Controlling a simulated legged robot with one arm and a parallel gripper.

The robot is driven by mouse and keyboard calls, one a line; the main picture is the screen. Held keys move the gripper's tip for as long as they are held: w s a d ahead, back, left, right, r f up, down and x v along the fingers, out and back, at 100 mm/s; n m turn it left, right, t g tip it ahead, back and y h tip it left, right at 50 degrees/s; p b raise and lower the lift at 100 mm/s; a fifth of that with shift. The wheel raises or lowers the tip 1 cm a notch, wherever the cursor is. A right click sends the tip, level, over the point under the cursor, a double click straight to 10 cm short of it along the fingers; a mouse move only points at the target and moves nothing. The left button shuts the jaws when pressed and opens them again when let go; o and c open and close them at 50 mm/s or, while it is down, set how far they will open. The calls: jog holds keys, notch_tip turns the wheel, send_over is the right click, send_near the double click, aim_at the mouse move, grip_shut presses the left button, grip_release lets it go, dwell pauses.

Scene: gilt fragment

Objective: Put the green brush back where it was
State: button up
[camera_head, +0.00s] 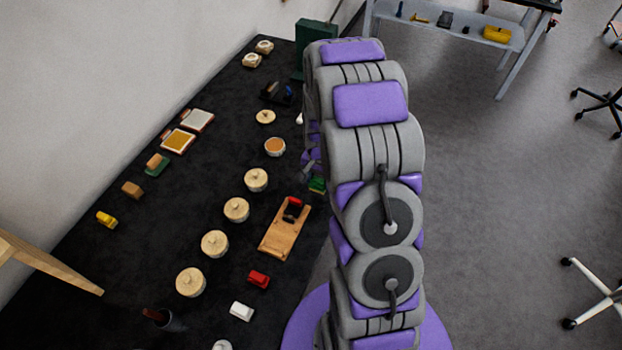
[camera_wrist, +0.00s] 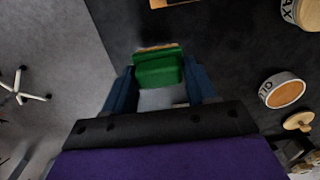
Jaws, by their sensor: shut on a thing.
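The green brush (camera_wrist: 158,68) is between the two blue fingers of my gripper (camera_wrist: 160,84) in the wrist view, with a thin tan edge on its far side. My gripper is shut on it. In the head view the green brush (camera_head: 317,185) shows only in part at the right edge of the black table (camera_head: 150,262), just left of my arm. My gripper (camera_head: 308,170) is mostly hidden there by my arm. I cannot tell from these views how far the brush is above the table.
A wooden board (camera_head: 278,240) with a red-and-black item lies close by. A red block (camera_head: 259,279) and a white block (camera_head: 242,311) lie nearer. Several lidded jars (camera_head: 236,210) stand in a row. An open orange-filled jar (camera_head: 275,147) stands farther back. Bare table lies between them.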

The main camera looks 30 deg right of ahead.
aim_at(312, 178)
jog(key=w, duration=0.3)
jog(key=shift+w+a+f, duration=0.25)
jog(key=shift+w, duration=0.1)
notch_tip(312, 178, down, 3)
jog(key=shift+f+b, duration=0.2)
jog(key=shift+b, duration=0.3)
jog(key=o, duration=1)
